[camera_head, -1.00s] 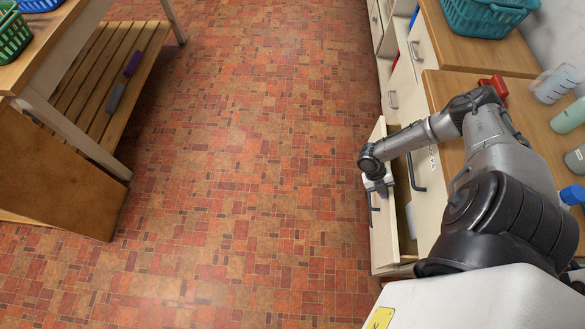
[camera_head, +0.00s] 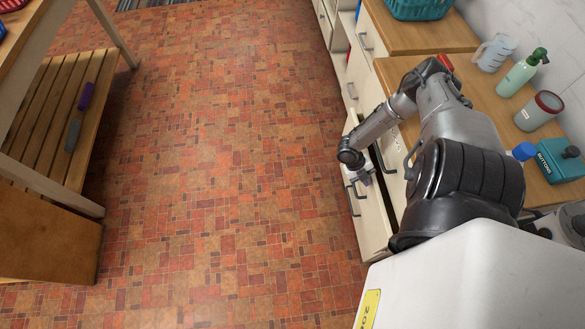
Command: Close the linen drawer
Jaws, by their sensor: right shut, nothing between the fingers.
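The pulled-out drawer (camera_head: 372,226) stands low on the right-hand cabinet. Its pale front faces the aisle and a dark gap shows behind it, so it is partly open. My right gripper (camera_head: 359,181) is at the upper edge of the drawer front, near its dark handle, pointing down. It is shut with nothing held. Whether it touches the front is hard to tell. My right arm hides part of the cabinet and the drawer's inside. My left gripper is out of view.
The wooden counter (camera_head: 410,73) carries a teal basket (camera_head: 420,8), a clear jug (camera_head: 495,52), a green spray bottle (camera_head: 517,76) and a teal bottle (camera_head: 560,160). A slatted bench (camera_head: 50,115) stands at left. The tiled floor (camera_head: 220,150) between is clear.

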